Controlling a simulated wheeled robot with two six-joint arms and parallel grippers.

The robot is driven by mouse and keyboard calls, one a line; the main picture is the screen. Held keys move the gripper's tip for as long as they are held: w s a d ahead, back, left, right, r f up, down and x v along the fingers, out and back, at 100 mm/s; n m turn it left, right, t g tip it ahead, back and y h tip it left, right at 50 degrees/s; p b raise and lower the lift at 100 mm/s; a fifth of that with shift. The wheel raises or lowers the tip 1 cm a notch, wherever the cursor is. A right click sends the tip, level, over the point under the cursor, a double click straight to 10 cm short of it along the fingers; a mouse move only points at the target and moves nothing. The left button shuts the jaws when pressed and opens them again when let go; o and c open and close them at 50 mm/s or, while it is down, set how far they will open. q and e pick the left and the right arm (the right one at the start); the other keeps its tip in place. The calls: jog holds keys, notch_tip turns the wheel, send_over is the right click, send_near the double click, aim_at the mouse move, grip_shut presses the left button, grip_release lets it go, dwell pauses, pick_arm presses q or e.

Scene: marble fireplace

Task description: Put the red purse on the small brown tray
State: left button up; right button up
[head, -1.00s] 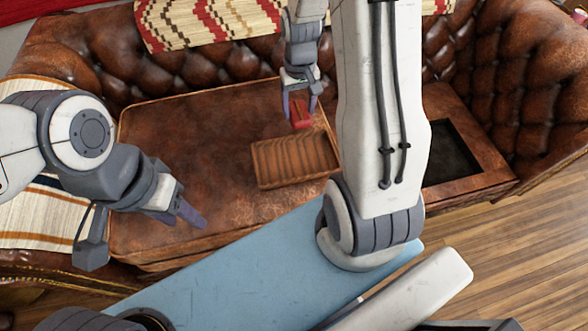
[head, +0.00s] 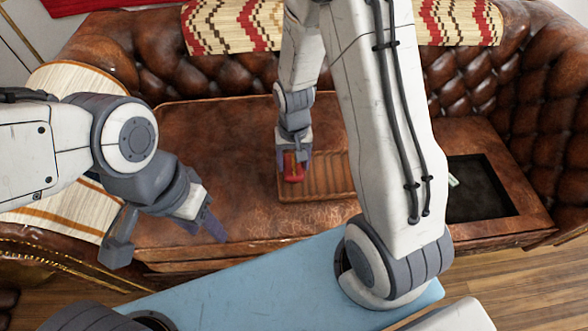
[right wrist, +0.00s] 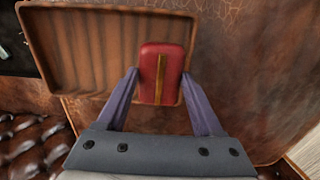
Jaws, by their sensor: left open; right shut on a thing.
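The red purse (head: 293,174), with a gold stripe, is held by my right gripper (head: 292,160). In the right wrist view the purse (right wrist: 161,70) sits between the two purple fingers. It overlaps one end of the small brown tray (right wrist: 60,92). In the head view it is over the left end of the tray (head: 325,182); whether it touches the tray's floor I cannot tell. The tray is ribbed, rimmed and partly covered by my right arm. My left gripper (head: 203,226) is open and empty, left of the tray, near the seat's front edge.
The tray lies on a brown leather seat (head: 200,130) of a tufted sofa (head: 480,75). A dark recess (head: 475,195) is at the right. A blue surface (head: 260,285) lies in front. The seat left of the tray is clear.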

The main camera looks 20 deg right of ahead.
aim_at(294, 165)
jog(key=shift+f, duration=1.55)
jog(key=shift+f+b, duration=0.1)
jog(key=shift+b, duration=0.25)
jog(key=o, duration=1.4)
